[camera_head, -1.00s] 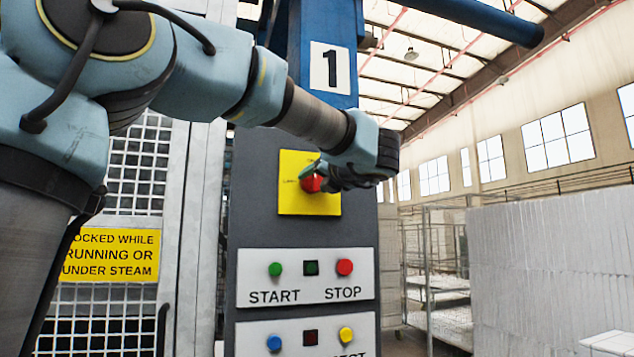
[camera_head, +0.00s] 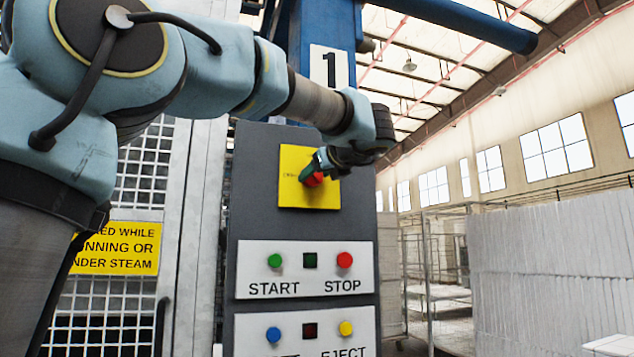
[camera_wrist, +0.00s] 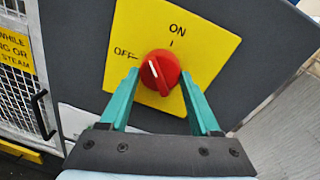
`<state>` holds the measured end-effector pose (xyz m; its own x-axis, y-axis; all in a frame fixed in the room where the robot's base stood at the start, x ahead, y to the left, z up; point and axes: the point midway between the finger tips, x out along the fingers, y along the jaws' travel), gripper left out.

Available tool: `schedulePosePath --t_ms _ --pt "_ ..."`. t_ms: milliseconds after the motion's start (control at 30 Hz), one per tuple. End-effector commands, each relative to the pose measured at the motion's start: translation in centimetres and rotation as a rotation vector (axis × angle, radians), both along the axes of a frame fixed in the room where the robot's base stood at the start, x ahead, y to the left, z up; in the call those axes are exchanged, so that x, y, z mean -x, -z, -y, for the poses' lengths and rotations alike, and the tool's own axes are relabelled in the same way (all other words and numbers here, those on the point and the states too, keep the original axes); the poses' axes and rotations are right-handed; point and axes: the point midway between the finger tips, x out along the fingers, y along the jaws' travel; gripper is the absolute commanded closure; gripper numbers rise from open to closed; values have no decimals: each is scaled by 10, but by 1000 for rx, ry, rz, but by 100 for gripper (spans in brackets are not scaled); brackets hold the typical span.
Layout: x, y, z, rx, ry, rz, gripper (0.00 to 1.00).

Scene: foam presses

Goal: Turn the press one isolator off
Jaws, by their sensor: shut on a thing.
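The press one isolator is a red rotary knob (camera_wrist: 160,72) on a yellow plate (camera_wrist: 208,62) marked ON and OFF. In the wrist view its white pointer line slants up and left, between the OFF mark and the ON mark. My gripper (camera_wrist: 160,88) has its two teal fingers on either side of the knob and is shut on it. In the head view the knob (camera_head: 314,180) is partly hidden by my gripper (camera_head: 312,172), which reaches in from the upper right. The yellow plate (camera_head: 310,200) sits on a dark grey panel under the number 1.
Below the plate is a white START/STOP panel (camera_head: 305,284) with a green and a red button. A lower panel (camera_head: 305,345) has blue and yellow buttons. A mesh guard (camera_head: 140,180) stands to the left. White foam blocks (camera_head: 550,265) are stacked to the right.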

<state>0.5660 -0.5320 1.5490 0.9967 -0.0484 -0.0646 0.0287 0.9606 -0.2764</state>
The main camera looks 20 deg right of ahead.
Motion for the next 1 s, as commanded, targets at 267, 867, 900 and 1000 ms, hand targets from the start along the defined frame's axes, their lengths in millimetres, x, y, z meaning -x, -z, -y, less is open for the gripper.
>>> schedulePosePath --t_ms 267,867,900,1000 --pt "0 3 0 262 0 -32 92" --pt "0 1 0 735 -1 -91 92" --pt "0 0 0 755 0 -93 92" --pt "0 0 0 794 -1 -99 92"
